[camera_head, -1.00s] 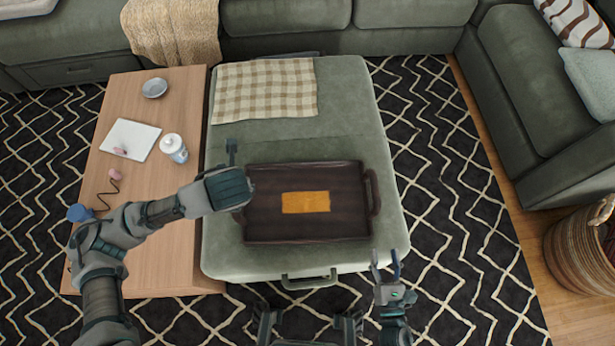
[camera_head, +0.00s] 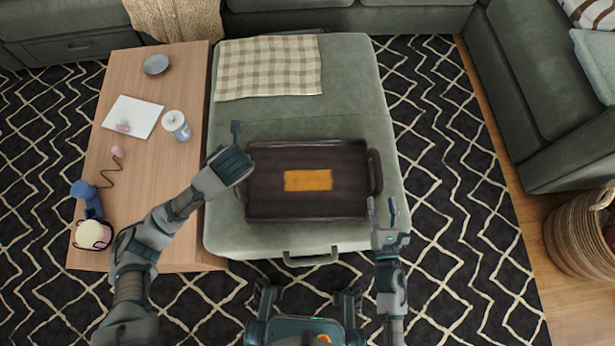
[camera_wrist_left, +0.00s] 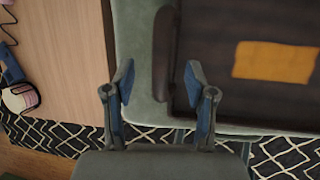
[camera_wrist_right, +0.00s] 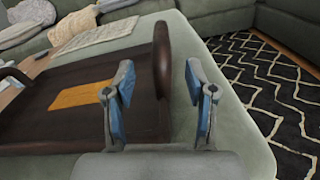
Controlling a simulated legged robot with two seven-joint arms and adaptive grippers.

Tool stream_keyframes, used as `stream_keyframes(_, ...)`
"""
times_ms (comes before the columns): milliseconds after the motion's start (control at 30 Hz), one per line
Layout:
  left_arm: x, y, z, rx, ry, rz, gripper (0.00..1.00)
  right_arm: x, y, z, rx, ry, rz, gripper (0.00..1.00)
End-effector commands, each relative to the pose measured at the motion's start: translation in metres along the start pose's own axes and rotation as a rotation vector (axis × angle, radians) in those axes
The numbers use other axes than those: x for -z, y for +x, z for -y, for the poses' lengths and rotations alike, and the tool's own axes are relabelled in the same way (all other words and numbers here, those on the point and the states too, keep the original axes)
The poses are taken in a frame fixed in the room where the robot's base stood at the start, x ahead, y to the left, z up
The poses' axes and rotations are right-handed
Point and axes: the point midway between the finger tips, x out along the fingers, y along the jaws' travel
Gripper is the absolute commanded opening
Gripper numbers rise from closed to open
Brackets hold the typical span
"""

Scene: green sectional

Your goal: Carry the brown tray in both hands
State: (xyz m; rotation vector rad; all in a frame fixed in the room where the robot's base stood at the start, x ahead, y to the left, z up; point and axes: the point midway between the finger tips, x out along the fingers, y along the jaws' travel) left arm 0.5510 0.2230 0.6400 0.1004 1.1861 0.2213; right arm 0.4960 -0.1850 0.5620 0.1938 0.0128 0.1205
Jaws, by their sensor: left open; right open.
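The dark brown tray (camera_head: 270,205) lies flat on the green ottoman (camera_head: 350,95), with an orange-yellow rectangle (camera_head: 308,180) on its floor. Its right handle (camera_head: 375,172) stands up at the right edge; its left handle is partly hidden by my left arm in the head view. My left gripper (camera_wrist_left: 158,85) is open and empty at the tray's left side, the left handle (camera_wrist_left: 163,55) between and beyond its fingers. My right gripper (camera_head: 381,208) is open and empty just in front of the right handle, which shows between its fingers in the right wrist view (camera_wrist_right: 161,60).
A wooden table (camera_head: 150,190) at the left holds a notebook (camera_head: 132,116), a bowl (camera_head: 156,64), a white-lidded jar (camera_head: 176,125) and a blue object (camera_head: 87,197). A checked cloth (camera_head: 268,67) lies behind the tray.

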Motion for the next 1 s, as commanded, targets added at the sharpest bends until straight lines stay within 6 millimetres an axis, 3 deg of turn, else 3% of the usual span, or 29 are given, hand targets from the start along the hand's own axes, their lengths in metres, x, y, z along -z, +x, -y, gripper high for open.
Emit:
stream_keyframes(200, 0.001, 0.044, -0.001, -0.001, -0.001, -0.003, 0.56, -0.001, 0.044, 0.000, -0.001, -0.002, 0.002, 0.56)
stream_keyframes(400, 0.000, 0.073, 0.000, 0.001, -0.001, -0.001, 0.56, -0.001, 0.073, -0.001, 0.000, -0.001, 0.001, 0.56)
stream_keyframes(600, 0.000, 0.086, 0.000, 0.001, -0.001, 0.000, 0.56, 0.000, 0.086, -0.001, 0.000, -0.001, 0.000, 0.56)
stream_keyframes(900, 0.000, 0.087, 0.000, 0.001, 0.000, 0.001, 0.56, 0.000, 0.087, 0.000, 0.000, -0.001, 0.000, 0.56)
stream_keyframes(1000, 0.000, 0.087, 0.000, 0.002, 0.000, 0.001, 0.33, 0.000, 0.087, -0.001, 0.000, -0.001, 0.000, 0.33)
